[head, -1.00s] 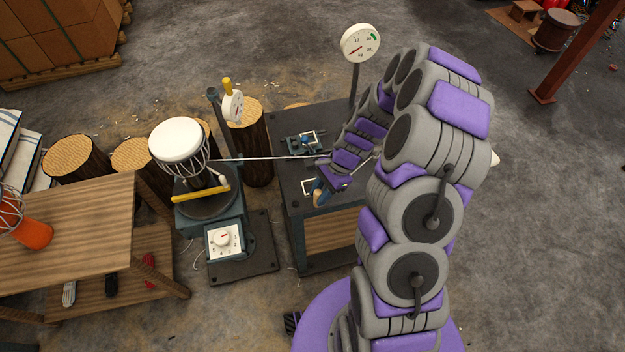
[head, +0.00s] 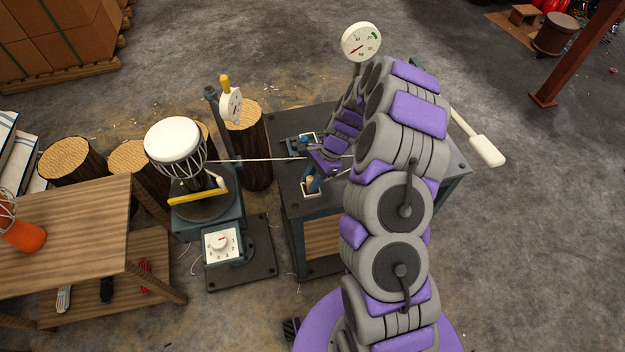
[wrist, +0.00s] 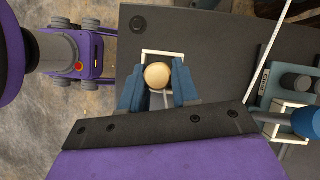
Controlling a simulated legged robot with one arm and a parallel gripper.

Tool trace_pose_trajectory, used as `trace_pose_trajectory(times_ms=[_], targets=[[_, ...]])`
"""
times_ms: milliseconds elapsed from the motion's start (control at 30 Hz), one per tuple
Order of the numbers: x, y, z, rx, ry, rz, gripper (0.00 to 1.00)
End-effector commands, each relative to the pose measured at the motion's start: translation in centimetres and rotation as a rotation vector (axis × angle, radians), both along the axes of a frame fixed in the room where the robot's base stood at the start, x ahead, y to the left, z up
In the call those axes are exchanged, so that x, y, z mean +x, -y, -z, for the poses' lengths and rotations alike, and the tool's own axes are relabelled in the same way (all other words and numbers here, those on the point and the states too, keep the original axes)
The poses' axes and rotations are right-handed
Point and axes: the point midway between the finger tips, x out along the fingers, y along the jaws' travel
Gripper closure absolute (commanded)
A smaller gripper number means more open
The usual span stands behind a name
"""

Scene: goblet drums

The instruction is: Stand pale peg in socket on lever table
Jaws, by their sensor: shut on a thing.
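The pale peg (wrist: 157,76) shows its round, light wooden top between the two blue fingers of my gripper (wrist: 158,92) in the wrist view. My gripper is shut on it. In the head view the peg (head: 311,183) looks upright, with my gripper (head: 312,178) around it. A white square outline (wrist: 176,53) on the dark lever table (wrist: 215,35) surrounds the peg as seen from above. The peg hides the middle of the square and its own lower end, so I cannot tell whether it is in the socket or above it.
A lever with a white handle (head: 487,150) sticks out right of the table. A dark clamp-like fixture (head: 298,143) with a blue part sits farther back on the table. A thin taut line runs from the white drum (head: 174,139) across the table. A dial gauge (head: 361,42) stands behind.

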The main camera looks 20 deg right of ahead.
Motion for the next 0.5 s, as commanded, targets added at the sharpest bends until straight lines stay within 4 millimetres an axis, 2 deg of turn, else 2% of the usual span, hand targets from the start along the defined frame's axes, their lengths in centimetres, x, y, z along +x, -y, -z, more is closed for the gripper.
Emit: trace_pose_trajectory(times_ms=[233,267,500], targets=[[0.00,0.02,0.03,0.000,0.000,0.000,0.99],[0.01,0.02,0.08,-0.001,0.000,0.000,0.69],[0.02,0.03,0.05,-0.001,0.002,0.000,0.46]])
